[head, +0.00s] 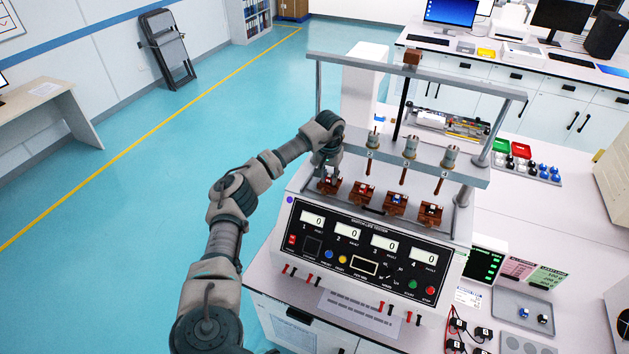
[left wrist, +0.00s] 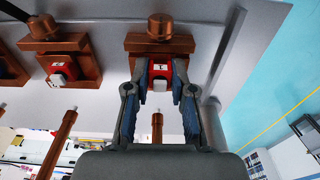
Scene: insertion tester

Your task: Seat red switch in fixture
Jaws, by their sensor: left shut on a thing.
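My left gripper (head: 328,166) is at the leftmost brown fixture (head: 326,187) on the tester. In the left wrist view its two fingers (left wrist: 160,88) are shut on the sides of a red switch (left wrist: 158,67) with a white marked top. The switch sits at the brown fixture block (left wrist: 178,44), below its round knob. I cannot tell whether it is fully down in the fixture. In the head view the arm and fingers largely hide this switch. My right gripper is not in view.
Further fixtures (head: 396,206) stand in a row to the right; the neighbouring one holds another red switch (left wrist: 60,69). Plungers (head: 408,150) hang from a crossbar above them. The tester's panel (head: 360,245) is in front. Trays of coloured parts (head: 513,163) lie at the right.

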